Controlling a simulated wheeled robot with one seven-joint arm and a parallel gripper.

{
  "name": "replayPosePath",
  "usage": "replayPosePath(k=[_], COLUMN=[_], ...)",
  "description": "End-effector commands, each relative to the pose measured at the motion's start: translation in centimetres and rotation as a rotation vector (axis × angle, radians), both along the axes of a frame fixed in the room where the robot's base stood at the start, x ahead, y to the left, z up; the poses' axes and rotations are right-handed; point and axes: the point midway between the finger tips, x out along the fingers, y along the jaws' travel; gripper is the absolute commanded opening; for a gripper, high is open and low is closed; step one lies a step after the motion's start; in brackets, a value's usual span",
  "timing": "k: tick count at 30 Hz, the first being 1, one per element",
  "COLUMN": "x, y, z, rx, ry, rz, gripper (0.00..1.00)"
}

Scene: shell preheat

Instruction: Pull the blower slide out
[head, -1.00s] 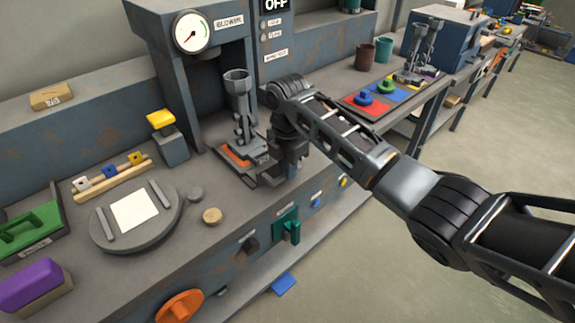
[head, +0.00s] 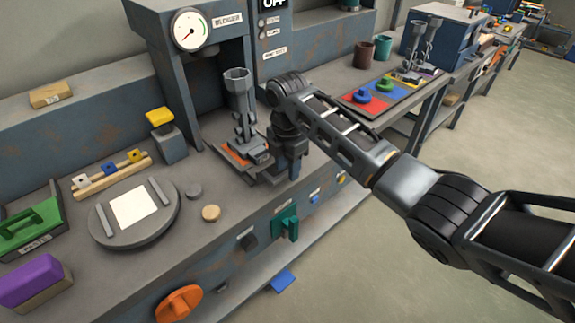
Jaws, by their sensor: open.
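The blower (head: 172,75) is a dark grey frame with a round gauge and a "BLOWER" label. Its slide (head: 229,157) is a low grey plate with an orange patch at the foot of the frame. A grey metal fixture with a cup-shaped top (head: 238,95) stands upright on the slide. My gripper (head: 268,176) is low at the slide's front right end, pointing down beside the fixture. It is open. The fingertips are small and dark, and I cannot tell whether they touch the slide.
A round plate (head: 165,221) with a white square lies left on the bench. A yellow-topped block (head: 167,142) stands left of the blower. A green handle (head: 288,227) and an orange knob (head: 180,304) stick out from the bench front. A coloured mat (head: 350,107) lies at right.

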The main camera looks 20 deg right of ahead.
Motion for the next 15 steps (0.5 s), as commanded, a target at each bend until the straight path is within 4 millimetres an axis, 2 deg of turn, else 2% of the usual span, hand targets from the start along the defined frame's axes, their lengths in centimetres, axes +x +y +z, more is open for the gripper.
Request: replayPosePath(k=[5,15], x=[0.1,0.1], y=[0.0,0.0], z=[1.6,6.7], rx=[0.000,0.001], ry=[-0.003,-0.003], rz=[0.000,0.001], gripper=[0.40,0.40])
